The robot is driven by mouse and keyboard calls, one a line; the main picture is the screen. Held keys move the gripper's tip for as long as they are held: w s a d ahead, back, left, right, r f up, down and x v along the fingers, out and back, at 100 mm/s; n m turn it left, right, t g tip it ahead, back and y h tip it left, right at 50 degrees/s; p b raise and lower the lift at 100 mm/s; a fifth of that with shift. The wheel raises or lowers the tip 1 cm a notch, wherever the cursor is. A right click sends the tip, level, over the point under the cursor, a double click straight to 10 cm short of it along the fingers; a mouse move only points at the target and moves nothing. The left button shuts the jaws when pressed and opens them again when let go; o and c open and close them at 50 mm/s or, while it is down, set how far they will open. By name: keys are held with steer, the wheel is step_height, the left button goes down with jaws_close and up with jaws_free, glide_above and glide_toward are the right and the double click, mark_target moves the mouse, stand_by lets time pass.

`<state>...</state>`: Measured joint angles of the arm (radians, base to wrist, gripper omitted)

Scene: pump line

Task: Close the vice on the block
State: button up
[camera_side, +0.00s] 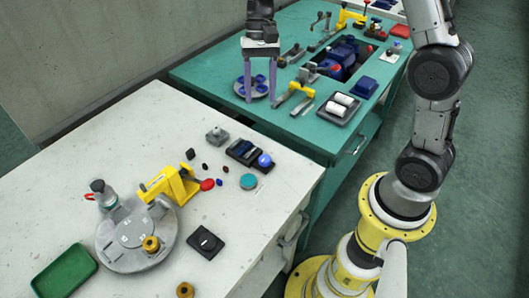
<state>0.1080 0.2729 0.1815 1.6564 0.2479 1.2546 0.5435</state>
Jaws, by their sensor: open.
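My gripper (260,98) is open and points down over the left part of the green table. Its two long fingers stand apart, with nothing seen held between them. I cannot say for sure which thing is the vice. A dark blue, block-like device (240,150) with a blue ball (265,161) beside it is on the white table. A small grey block-like part (217,136) sits left of it. No block in a vice is clear at this size.
On the green table (215,70), yellow-handled clamps (296,94) and a black tray with white cylinders (341,107) stand right of my gripper. The white table holds a round grey plate (125,258), a yellow bracket (172,184) and a green tray (64,274).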

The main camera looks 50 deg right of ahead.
steer(key=g, duration=0.1)
glide_toward(265, 158)
steer(key=x, duration=0.8)
steer(key=shift+a+f, duration=0.1)
steer(key=shift+f, duration=0.2)
jaws_close()
